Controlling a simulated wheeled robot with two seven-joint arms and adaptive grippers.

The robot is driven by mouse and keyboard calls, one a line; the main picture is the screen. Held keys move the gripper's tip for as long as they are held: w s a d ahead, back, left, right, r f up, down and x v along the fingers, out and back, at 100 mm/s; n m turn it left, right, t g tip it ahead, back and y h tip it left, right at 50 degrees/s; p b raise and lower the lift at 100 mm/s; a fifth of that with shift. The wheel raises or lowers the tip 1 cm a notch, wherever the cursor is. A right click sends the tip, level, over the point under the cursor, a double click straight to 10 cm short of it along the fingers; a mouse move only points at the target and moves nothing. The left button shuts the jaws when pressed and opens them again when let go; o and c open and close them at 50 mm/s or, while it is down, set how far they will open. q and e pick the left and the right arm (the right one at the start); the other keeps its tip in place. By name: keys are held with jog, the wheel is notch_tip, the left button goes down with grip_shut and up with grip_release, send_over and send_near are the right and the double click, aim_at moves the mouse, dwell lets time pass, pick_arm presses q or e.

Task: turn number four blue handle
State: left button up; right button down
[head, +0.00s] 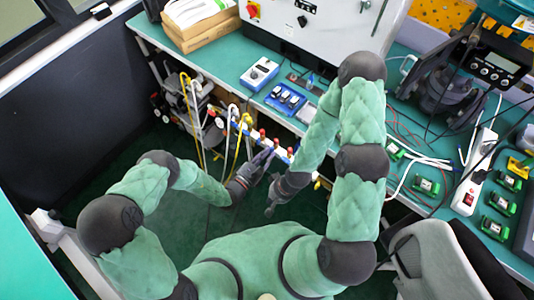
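A row of valves with small red, white and blue parts (246,128) runs along the front edge of the green bench. The handles are tiny here, and I cannot tell which one is number four. My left gripper (268,157) reaches up to the right part of this row, its fingertips close to the valves. I cannot tell whether it touches a handle. My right gripper (270,207) hangs lower, below the row and apart from it, pointing down-left. The finger gaps of both grippers are too small to read.
The green bench (215,60) carries a grey control box (325,25), a blue-trimmed device (259,74) and a blue switch block (285,98). Yellow and white hoses (190,110) hang at the left end of the row. A grey chair (432,262) stands at the lower right.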

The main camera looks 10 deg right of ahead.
pick_arm(q)
jog(key=shift+o, duration=0.7)
jog(key=shift+a, duration=0.1)
jog(key=v, duration=1.2)
dwell(2.4)
